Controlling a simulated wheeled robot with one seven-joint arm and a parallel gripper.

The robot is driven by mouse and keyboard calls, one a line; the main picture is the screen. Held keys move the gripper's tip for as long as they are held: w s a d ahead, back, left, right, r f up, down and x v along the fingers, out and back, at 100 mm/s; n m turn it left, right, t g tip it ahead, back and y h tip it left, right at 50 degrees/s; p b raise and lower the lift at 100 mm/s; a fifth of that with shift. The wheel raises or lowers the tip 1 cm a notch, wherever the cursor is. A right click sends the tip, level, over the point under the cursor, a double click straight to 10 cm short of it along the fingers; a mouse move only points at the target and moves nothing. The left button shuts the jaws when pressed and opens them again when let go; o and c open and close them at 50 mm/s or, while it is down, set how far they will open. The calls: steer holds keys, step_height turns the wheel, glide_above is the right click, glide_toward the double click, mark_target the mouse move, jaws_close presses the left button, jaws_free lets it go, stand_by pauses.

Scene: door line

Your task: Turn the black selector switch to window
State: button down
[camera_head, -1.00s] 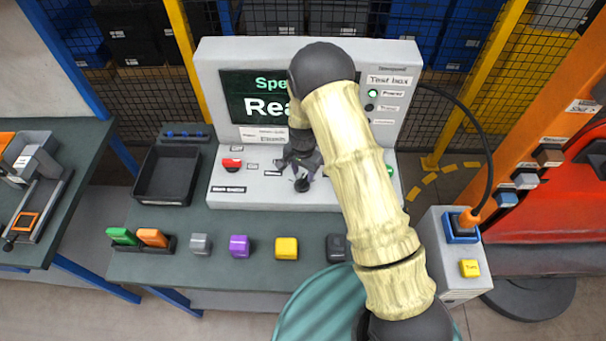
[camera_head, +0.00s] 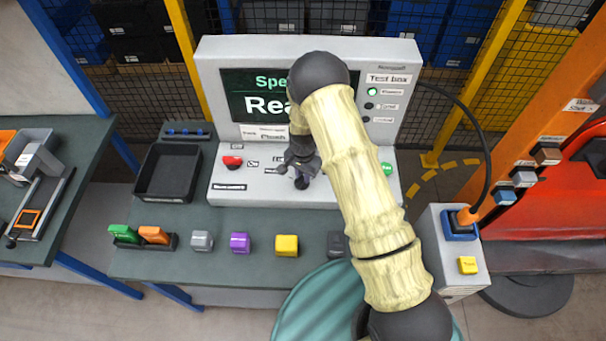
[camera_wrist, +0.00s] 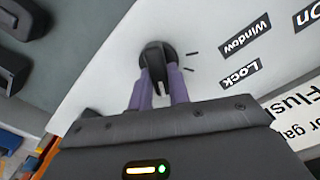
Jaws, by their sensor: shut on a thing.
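The black selector switch (camera_wrist: 154,52) is a round black knob with a raised grip bar, set in the light panel of the test box (camera_head: 235,190). Beside it in the wrist view are two tick marks and the labels "Window" (camera_wrist: 245,34) and "Lock" (camera_wrist: 240,74). My gripper (camera_wrist: 158,77) has its two purple-grey fingers on either side of the grip bar, shut on it. In the head view my gripper (camera_head: 301,172) is low over the sloping panel, and the dark knob (camera_head: 302,184) shows just below it. Which tick the bar points to is unclear.
A red button (camera_head: 232,161) is left of the switch, and a green button (camera_head: 387,169) right. The screen (camera_head: 250,97) stands behind. An empty black tray (camera_head: 167,172) is at the left; several coloured blocks, including a yellow one (camera_head: 287,245), line the table front.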

steer(key=shift+f+n+b, duration=0.1)
steer(key=shift+n+b, duration=0.35)
steer(key=shift+n, duration=0.05)
steer(key=n+b, duration=0.2)
steer(key=shift+w+a+n, duration=0.1)
steer(key=shift+n, duration=0.2)
steer(key=n+b, duration=0.3)
steer(key=n, duration=0.2)
steer(key=shift+a+b, duration=0.15)
steer(key=shift+b, duration=0.15)
steer(key=n+b, duration=0.1)
steer(key=n, duration=0.4)
steer(key=shift+a+b, duration=0.1)
steer(key=shift+b, duration=0.25)
steer(key=n, duration=0.4)
steer(key=shift+b, duration=0.4)
steer(key=shift+a+n, duration=0.1)
steer(key=shift+n, duration=0.2)
steer(key=c, duration=1.3)
jaws_free()
steer(key=shift+s, duration=0.2)
steer(key=shift+r, duration=0.2)
